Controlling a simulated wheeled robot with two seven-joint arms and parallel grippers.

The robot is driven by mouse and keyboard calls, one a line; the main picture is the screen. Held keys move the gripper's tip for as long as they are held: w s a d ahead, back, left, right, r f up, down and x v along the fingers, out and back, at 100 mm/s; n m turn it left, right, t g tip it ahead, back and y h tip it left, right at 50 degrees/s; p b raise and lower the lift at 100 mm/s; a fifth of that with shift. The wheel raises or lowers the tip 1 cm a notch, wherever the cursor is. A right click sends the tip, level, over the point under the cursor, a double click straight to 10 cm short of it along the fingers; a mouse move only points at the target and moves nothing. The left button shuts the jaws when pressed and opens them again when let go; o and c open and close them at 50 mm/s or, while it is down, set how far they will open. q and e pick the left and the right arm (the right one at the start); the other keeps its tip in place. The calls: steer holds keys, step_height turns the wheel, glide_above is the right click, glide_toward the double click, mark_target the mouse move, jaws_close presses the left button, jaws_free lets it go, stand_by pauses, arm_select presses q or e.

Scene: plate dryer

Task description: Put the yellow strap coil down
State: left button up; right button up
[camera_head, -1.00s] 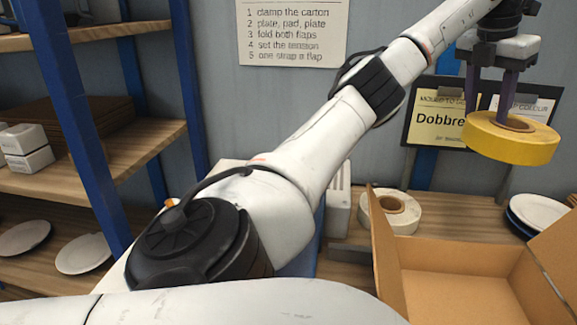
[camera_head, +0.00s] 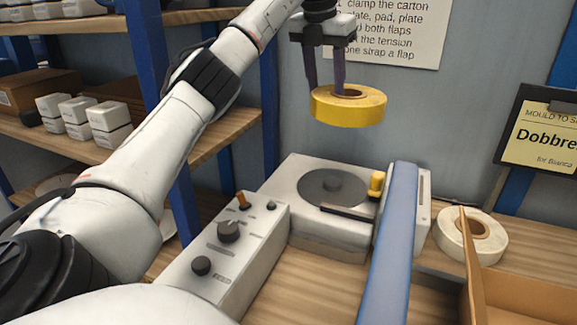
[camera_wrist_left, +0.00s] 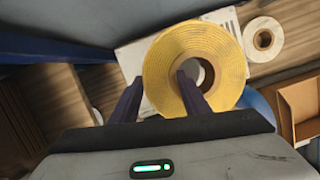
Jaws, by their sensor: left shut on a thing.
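The yellow strap coil (camera_head: 348,107) hangs in the air in the head view, above a white machine with a dark round disc. My left gripper (camera_head: 326,85) is shut on the coil's ring wall, with one finger in the centre hole and the other outside the rim. In the left wrist view the yellow coil (camera_wrist_left: 222,62) fills the middle, and my left gripper's fingers (camera_wrist_left: 160,95) show at its left side and in its hole. My right gripper is not in view.
The white machine (camera_head: 300,215) has knobs and a blue bar (camera_head: 392,240). A white coil (camera_head: 472,238) lies on the wooden bench beside an open carton (camera_head: 510,295). Shelves with white boxes (camera_head: 108,118) stand at left. A sign (camera_head: 545,135) stands at right.

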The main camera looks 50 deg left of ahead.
arm_select(q)
steer(key=f+n, duration=0.1)
steer(key=s+f+n+p, duration=0.1)
steer(key=shift+f+y, duration=0.3)
steer(key=shift+f, duration=0.05)
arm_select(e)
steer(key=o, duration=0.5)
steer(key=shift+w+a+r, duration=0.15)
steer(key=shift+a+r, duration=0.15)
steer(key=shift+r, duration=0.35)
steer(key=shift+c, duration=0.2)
arm_select(q)
steer(key=s+f+n+p, duration=0.1)
steer(key=f+n, duration=0.1)
steer(key=f, duration=0.3)
steer(key=s+d+f+n+g+y, duration=0.1)
steer(key=f+n, duration=0.2)
steer(key=f, duration=0.3)
steer(key=f+n+p, duration=0.1)
steer(key=f+n, duration=0.1)
steer(key=f, duration=0.4)
steer(key=shift+s+d+n+p, duration=0.3)
steer(key=shift+s+d, duration=0.05)
steer(key=shift+s, duration=0.05)
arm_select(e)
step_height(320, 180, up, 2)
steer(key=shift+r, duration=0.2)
